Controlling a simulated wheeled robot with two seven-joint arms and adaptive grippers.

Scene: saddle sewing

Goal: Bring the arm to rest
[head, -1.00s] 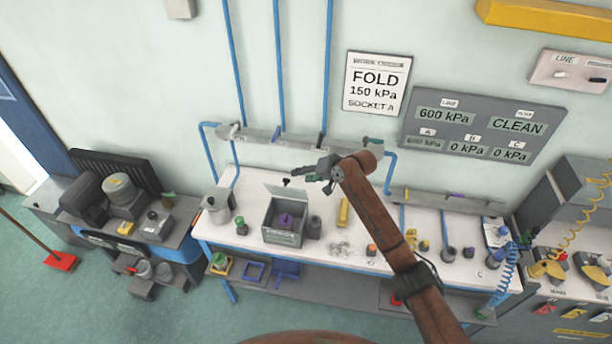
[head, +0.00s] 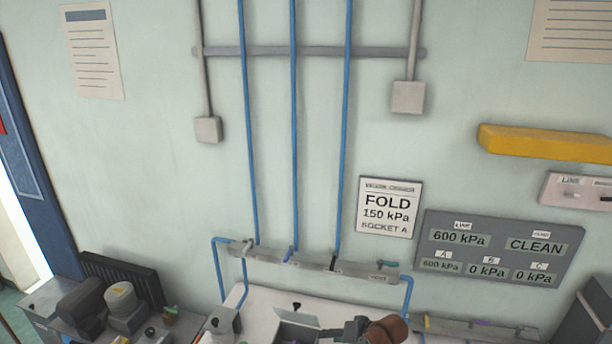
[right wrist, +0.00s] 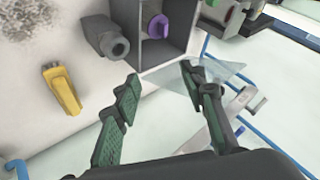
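A pale see-through lid (right wrist: 222,72) of the grey box (right wrist: 181,44) lies beyond the fingertips. My left gripper is in neither view.
A grey valve rail (head: 310,262) with blue pipes runs on the wall behind. The gauge panel (head: 497,250) reads CLEAN, 600 kPa.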

